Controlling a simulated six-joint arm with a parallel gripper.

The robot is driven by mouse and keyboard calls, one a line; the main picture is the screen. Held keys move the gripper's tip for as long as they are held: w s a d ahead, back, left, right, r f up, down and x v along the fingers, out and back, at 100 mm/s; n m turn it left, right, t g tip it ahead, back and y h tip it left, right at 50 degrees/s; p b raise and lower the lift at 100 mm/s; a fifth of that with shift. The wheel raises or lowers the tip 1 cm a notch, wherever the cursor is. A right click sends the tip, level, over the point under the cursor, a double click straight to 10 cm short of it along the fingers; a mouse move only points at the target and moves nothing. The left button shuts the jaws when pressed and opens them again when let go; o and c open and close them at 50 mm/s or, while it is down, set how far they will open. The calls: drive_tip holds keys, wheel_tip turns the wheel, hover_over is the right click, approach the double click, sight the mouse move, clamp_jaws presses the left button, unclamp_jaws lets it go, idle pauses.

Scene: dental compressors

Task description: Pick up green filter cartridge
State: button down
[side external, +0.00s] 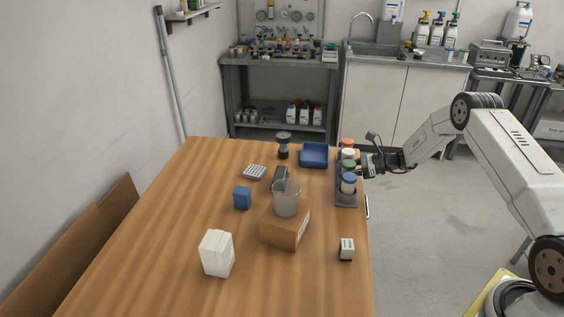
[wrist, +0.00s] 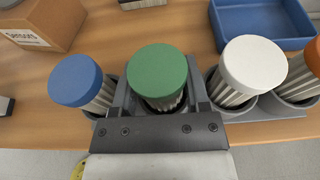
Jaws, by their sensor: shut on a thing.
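The green filter cartridge (wrist: 158,72) has a green cap over a ribbed grey body. It stands in a grey rack (side external: 346,198) at the table's right edge, between a blue-capped cartridge (wrist: 77,82) and a white-capped one (wrist: 253,64). It also shows in the side view (side external: 348,166). My gripper (wrist: 158,104) is shut on the green cartridge, with a finger on either side of its body below the cap. The cartridge's lower end is hidden, so I cannot tell whether it still rests in its holder.
An orange-capped cartridge (side external: 347,143) stands at the rack's far end. A blue tray (side external: 314,155) lies left of the rack. A cardboard box (side external: 284,232) bears a clear beaker (side external: 286,198). A small box (side external: 346,249) stands nearer.

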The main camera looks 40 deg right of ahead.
drive_tip(key=shift+r, duration=0.1)
drive_tip(key=shift+r, duration=4.9)
drive_tip(key=shift+a, duration=0.1)
